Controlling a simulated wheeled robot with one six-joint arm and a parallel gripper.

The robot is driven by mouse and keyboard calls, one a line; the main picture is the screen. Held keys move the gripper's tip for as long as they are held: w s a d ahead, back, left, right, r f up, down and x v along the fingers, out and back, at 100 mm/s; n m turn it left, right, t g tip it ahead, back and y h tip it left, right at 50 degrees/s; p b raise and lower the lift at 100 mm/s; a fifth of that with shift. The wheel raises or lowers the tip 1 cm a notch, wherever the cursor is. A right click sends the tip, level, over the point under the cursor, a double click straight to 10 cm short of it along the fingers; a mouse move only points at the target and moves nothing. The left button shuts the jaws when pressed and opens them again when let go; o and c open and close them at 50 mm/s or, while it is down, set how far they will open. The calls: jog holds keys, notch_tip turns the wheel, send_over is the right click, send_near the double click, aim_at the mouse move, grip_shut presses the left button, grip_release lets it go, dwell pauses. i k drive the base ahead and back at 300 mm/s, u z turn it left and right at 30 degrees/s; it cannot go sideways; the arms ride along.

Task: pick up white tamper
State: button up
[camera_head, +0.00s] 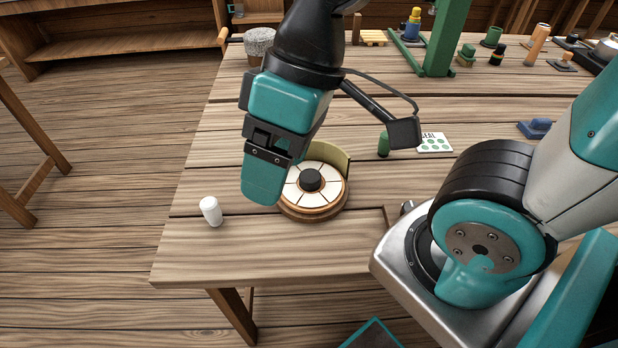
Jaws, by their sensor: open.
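The white tamper (211,211), a small white cylinder with a rounded top, stands near the left front edge of the wooden table, leaning slightly in the picture. My gripper (264,190) is open, pointing down to the right of the tamper and apart from it. One teal finger shows clearly; the other is hidden or overlaps it. Nothing shows held in the jaws. The gripper partly covers a round wooden turntable (316,214).
The turntable carries a white sectioned disc with a black knob and a curved olive guard (333,155). A green cylinder (384,145) and a dotted card (434,143) lie behind it. The table (250,262) is bare around the tamper; its left edge is close.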

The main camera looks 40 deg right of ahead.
aim_at(211, 211)
jog(key=u, duration=0.05)
jog(key=k, duration=0.5)
jog(key=u, duration=1.75)
jog(key=i, duration=1.1)
jog(key=z, duration=2.3)
